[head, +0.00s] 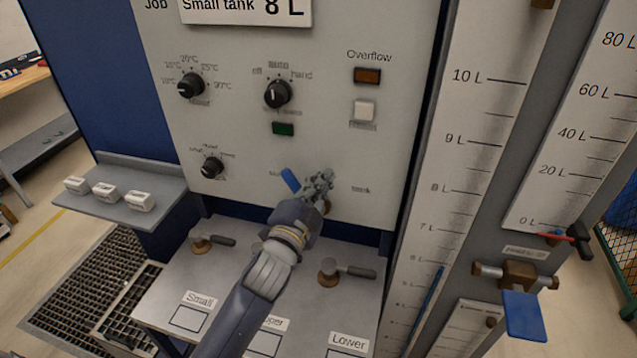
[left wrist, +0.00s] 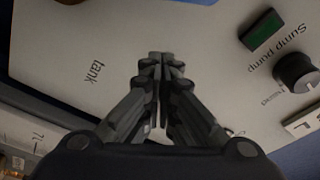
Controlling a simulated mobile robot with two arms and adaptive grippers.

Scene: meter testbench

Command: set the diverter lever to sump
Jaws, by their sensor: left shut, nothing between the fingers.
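The diverter lever (head: 291,180) has a blue handle low on the grey panel. Its visible end points up and left, beside a partly covered label at its left. The "tank" label (head: 361,190) is to the right; it also shows in the left wrist view (left wrist: 92,72). My left gripper (head: 321,180) is at the panel just right of the blue handle, in front of the lever's pivot. Its fingers (left wrist: 160,62) are together and empty. The gripper hides the rest of the lever, and I cannot tell whether they touch. My right gripper is out of view.
Knobs, including the sump pump knob (head: 277,94), and a green indicator (head: 283,129) sit above. Valve handles (head: 346,271) stand on the ledge below. Sight gauges (head: 470,130) rise at the right. A shelf (head: 155,205) with white blocks is at the left.

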